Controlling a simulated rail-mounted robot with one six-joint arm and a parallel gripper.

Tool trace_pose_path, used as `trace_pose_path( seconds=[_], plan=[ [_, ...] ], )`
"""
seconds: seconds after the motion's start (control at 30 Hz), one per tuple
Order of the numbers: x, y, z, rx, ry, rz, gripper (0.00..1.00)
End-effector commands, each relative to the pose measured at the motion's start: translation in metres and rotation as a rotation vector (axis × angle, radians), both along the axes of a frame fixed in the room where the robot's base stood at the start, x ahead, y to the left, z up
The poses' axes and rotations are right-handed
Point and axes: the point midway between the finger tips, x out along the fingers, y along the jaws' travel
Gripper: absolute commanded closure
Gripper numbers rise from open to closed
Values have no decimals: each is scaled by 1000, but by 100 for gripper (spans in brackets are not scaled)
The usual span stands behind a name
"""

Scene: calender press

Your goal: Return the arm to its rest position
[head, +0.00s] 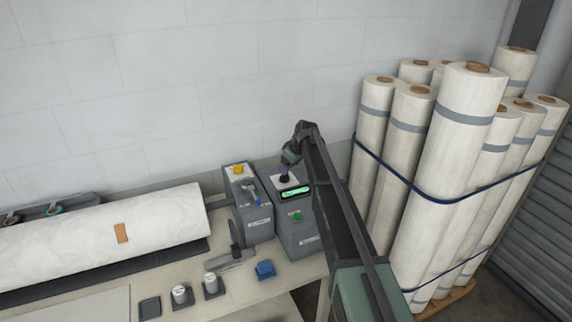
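My arm (345,215) reaches up from the lower right and bends down at its far end near the wall. My gripper (285,172) is small and dark in this view, at the top of a grey control box (298,238) with a lit green display and a green button. It looks close over a dark knob-like part on the pale top plate. Whether it touches that part, and whether its fingers are open or shut, I cannot tell.
Left of it stands another grey box (259,226) with a yellow knob. A white roll (100,238) lies along the bench. Small pots and a blue block (265,269) sit in front. Tall strapped rolls (450,140) stand close on the arm's right.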

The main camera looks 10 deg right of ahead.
Motion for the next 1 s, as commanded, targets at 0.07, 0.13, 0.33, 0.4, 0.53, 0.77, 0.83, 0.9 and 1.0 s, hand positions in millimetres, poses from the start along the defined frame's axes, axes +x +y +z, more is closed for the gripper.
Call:
trace_pose_path(
  seconds=[0.07, 0.13, 0.33, 0.4, 0.53, 0.77, 0.83, 0.9, 1.0],
  plan=[
    [-7, -5, 33, 0, 0, -1, 31],
    [-11, -9, 45, 0, 0, -1, 31],
    [-15, -14, 49, 0, 0, 0, 31],
    [-14, -14, 47, 0, 0, 0, 31],
    [-14, -14, 47, 1, 1, -4, 31],
    [-119, -14, 29, 14, 194, -357, 31],
    [-189, -9, 8, -11, 263, -487, 31],
    [-259, -4, -14, -42, 315, -604, 31],
    [-349, 2, -44, -93, 364, -726, 31]
  ],
)
